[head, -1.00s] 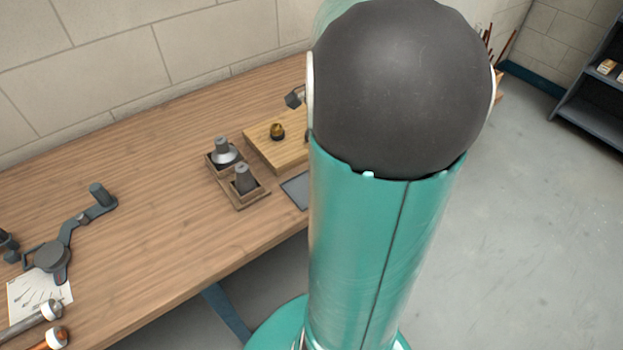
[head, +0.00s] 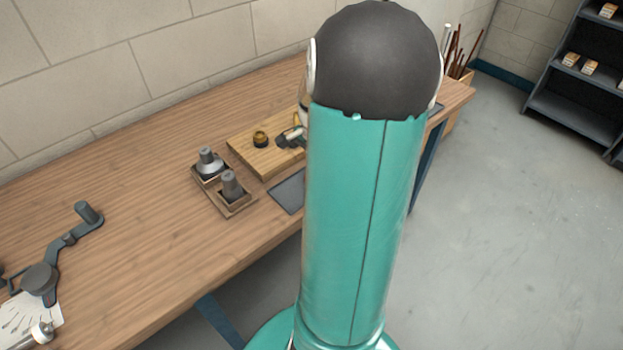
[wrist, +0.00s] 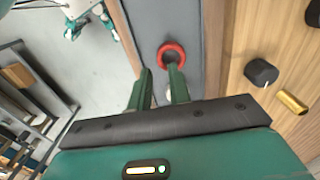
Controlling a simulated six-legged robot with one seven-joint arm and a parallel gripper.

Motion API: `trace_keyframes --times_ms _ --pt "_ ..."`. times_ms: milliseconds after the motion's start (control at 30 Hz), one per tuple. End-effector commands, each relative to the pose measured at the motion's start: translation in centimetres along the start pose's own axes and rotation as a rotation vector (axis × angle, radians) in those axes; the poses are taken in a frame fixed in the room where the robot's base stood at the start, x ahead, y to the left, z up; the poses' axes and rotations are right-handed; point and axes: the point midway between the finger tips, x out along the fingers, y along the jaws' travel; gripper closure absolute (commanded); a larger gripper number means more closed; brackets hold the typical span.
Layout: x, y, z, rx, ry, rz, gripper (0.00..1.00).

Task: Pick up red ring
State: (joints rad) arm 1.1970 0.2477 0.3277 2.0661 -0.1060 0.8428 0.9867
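The red ring (wrist: 172,55) lies on the grey mat (wrist: 172,20) in the wrist view, around or against a small pale thing that I cannot make out. My gripper (wrist: 160,70) is open and empty, its two green fingers apart. The ring shows just beyond the fingertips, nearer the right finger, whose tip overlaps its lower edge in the picture. I cannot tell whether they touch. In the head view the ring is not visible, and my arm covers part of the bench.
A wooden board beside the mat bears a black knob (wrist: 261,72) and a brass cylinder (wrist: 292,102). In the head view, a wooden tray (head: 237,208) holds two grey fittings. A dark jointed tool (head: 62,250) lies at left. The bench between is clear.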

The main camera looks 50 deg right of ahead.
Motion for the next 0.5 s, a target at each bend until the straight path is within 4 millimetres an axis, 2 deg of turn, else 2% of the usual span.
trace_keyframes --times_ms 300,500 --pt "4.4 0.1 -0.2 -0.002 -0.002 0.002 0.81" --pt "4.9 0.1 -0.2 -0.003 -0.001 0.000 0.81"
